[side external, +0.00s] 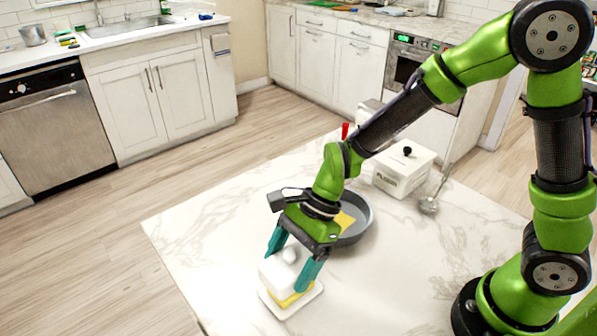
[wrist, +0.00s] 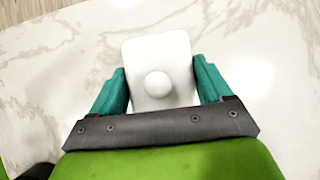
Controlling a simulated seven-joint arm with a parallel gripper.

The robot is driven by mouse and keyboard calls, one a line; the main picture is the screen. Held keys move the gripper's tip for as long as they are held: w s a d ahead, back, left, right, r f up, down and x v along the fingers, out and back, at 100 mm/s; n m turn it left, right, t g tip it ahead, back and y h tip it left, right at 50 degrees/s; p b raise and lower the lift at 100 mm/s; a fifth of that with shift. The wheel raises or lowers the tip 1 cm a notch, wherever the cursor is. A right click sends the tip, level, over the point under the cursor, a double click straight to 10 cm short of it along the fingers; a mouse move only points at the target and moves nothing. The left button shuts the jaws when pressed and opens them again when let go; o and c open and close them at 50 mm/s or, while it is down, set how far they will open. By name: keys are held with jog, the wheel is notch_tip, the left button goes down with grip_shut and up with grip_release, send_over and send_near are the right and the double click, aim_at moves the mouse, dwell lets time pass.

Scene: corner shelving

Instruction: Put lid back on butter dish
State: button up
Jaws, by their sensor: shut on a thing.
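The butter dish lid (side external: 284,266) is white with a round knob on top. My gripper (side external: 292,272) has its teal fingers shut on the lid's two sides. The white butter dish base (side external: 311,297) lies on the table under the lid, with yellow butter (side external: 291,300) showing between the two. I cannot tell whether the lid touches the base. In the wrist view the lid (wrist: 148,60) sits between the teal fingers, knob towards the camera, and hides the base and butter.
A grey pan (side external: 361,222) with a yellow thing in it stands just behind my gripper. A white flour box (side external: 402,170) with a black knob and a metal utensil (side external: 430,204) are farther back. The marble table (side external: 210,243) is clear left of the dish.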

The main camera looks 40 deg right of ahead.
jog(key=shift+f, duration=2.4)
jog(key=o, duration=1)
jog(key=shift+r, duration=3.5)
jog(key=shift+c, duration=0.3)
grip_shut()
